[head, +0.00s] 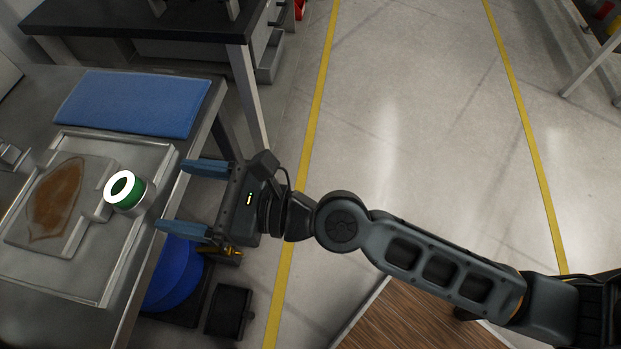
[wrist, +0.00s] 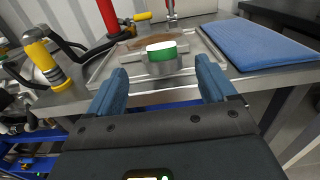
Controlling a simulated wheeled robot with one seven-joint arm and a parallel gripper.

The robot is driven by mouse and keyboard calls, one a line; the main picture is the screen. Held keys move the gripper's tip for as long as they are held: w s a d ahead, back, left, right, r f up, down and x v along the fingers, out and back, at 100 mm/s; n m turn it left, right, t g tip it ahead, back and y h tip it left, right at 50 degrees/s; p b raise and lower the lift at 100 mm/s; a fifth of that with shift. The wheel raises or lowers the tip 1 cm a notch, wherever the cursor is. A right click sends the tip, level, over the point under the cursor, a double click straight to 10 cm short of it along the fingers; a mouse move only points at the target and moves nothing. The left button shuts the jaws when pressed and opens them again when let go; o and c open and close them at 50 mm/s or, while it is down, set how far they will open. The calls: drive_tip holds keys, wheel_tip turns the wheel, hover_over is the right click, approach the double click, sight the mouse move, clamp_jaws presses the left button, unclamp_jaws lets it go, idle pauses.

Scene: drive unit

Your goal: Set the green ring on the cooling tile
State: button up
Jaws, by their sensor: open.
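The green ring (head: 126,191) has a white top face and sits on a grey round holder at the right side of a metal tray. In the wrist view the ring (wrist: 162,51) shows straight ahead, beyond my fingertips. My gripper (head: 170,197) is open and empty at the table's right edge, its blue fingers pointing toward the ring without touching it. In the wrist view my gripper (wrist: 161,68) spreads wide. A grey slab with a brown patch (head: 57,197) lies in the tray, left of the ring. I cannot tell for sure which surface is the cooling tile.
The metal tray's rim (head: 128,262) surrounds the slab. A blue pad (head: 135,103) lies behind the tray. A dark-topped table (head: 150,22) stands farther back. Blue round objects (head: 172,275) are below the table edge. In the wrist view, a yellow-and-black fixture (wrist: 45,55) stands left.

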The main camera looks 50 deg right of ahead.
drive_tip(key=s+d+f+n+h, duration=0.1)
drive_tip(key=s+d+n+h, duration=0.3)
drive_tip(key=s+d+n, duration=0.4)
drive_tip(key=s+d+f+n+h, duration=0.1)
drive_tip(key=s+d+n+h, duration=0.3)
drive_tip(key=s+d+n, duration=0.4)
drive_tip(key=s+n, duration=0.4)
drive_tip(key=shift+s+f+h, duration=0.15)
drive_tip(key=shift+s+h, duration=0.15)
drive_tip(key=shift+s, duration=0.05)
drive_tip(key=s+r+n, duration=0.1)
drive_tip(key=s+n, duration=0.1)
drive_tip(key=s+r+n+h, duration=0.1)
drive_tip(key=s+n, duration=0.1)
drive_tip(key=n, duration=0.1)
drive_tip(key=s+r+n, duration=0.1)
drive_tip(key=s+n, duration=0.1)
drive_tip(key=n, duration=0.1)
drive_tip(key=shift+s+d+r, duration=0.15)
drive_tip(key=shift+r, duration=0.15)
drive_tip(key=shift+o, duration=0.9)
drive_tip(key=shift+s+r+n, duration=0.2)
drive_tip(key=shift+n, duration=0.4)
